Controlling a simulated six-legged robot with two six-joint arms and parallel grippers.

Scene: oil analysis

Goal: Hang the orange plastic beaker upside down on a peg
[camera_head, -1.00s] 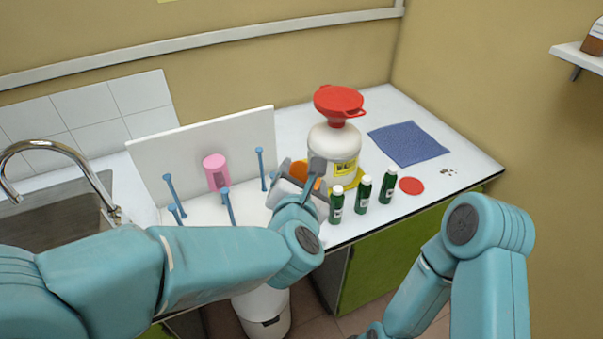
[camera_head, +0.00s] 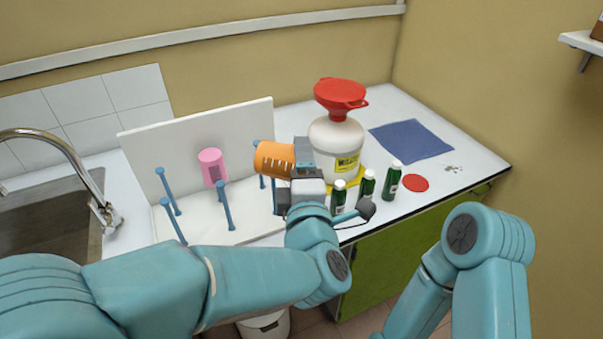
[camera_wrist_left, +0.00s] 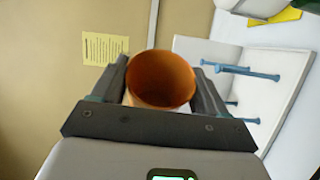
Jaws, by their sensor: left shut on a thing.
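The orange beaker (camera_head: 273,160) is held on its side by my left gripper (camera_head: 300,160), in front of the right part of the peg board. In the left wrist view the beaker's open mouth (camera_wrist_left: 161,80) faces the camera, between the two fingers of the left gripper (camera_wrist_left: 165,92). The white peg board (camera_head: 205,130) has several blue pegs, such as one at the front (camera_head: 224,206) and one at the left (camera_head: 167,190). A pink beaker (camera_head: 211,167) hangs on one peg. The beaker and gripper hide part of the right-hand pegs. My right gripper is out of view.
A white bottle (camera_head: 335,135) with a red funnel (camera_head: 340,96) stands close right of the left gripper. Several green bottles (camera_head: 391,180) stand at the counter front. A sink (camera_head: 50,215) is at left; a blue cloth (camera_head: 411,141) lies at right.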

